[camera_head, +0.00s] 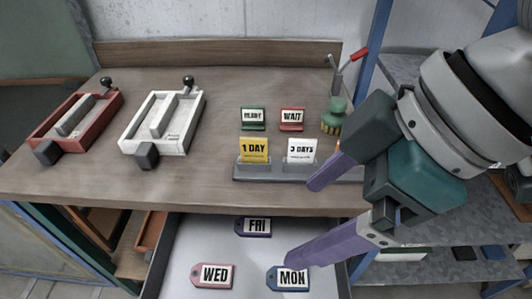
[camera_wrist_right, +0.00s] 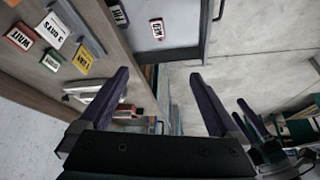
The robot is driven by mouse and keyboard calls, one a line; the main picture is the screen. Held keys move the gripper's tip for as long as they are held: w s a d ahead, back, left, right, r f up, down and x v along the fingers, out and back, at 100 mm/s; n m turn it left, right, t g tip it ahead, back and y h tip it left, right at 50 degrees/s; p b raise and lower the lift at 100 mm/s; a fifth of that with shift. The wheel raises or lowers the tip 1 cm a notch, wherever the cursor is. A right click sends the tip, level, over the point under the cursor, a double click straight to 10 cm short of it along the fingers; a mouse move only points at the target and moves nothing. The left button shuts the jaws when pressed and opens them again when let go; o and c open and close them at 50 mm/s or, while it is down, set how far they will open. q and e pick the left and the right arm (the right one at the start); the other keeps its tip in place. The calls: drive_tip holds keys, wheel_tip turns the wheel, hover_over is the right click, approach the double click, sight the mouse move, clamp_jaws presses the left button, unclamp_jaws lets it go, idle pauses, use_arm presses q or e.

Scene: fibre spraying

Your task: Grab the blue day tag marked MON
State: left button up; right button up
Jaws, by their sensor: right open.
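The blue MON tag (camera_head: 288,279) lies flat in the open drawer at the bottom of the head view. My right gripper (camera_head: 300,222) is open and empty, its two purple fingers spread. Its lower fingertip appears just above the MON tag in the picture; I cannot tell whether they touch. In the right wrist view the open fingers (camera_wrist_right: 158,76) have nothing between them, and I cannot make out the MON tag there. Purple finger-like parts at the lower right of the wrist view look like my left gripper (camera_wrist_right: 254,120); its opening is unclear.
The pink WED tag (camera_head: 212,275) and dark FRI tag (camera_head: 253,226) lie in the same drawer (camera_head: 180,255). On the wooden table (camera_head: 200,190) stand a grey stand (camera_head: 270,179) with 1 DAY and 3 DAYS cards, and red and white trays. Shelving (camera_head: 440,270) is at right.

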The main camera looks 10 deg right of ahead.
wheel_tip(320, 180, down, 16)
drive_tip(key=w+d+n+g+b, duration=0.1)
drive_tip(key=w+d+n+b, duration=0.15)
drive_tip(key=b, duration=2.45)
approach(288, 278)
drive_tip(key=f, duration=0.2)
drive_tip(key=w+a+f+n+b, duration=0.1)
drive_tip(key=shift+a+g, duration=0.1)
drive_tip(key=shift+g, duration=0.2)
drive_tip(key=b+x, duration=0.2)
drive_tip(key=x, duration=0.2)
drive_tip(key=shift+a+f, duration=0.15)
drive_tip(key=shift+f, duration=0.2)
drive_tip(key=shift+r, duration=0.1)
drive_tip(key=c, duration=1.4)
drive_tip(key=shift+c, duration=0.2)
drive_tip(key=shift+r, duration=0.1)
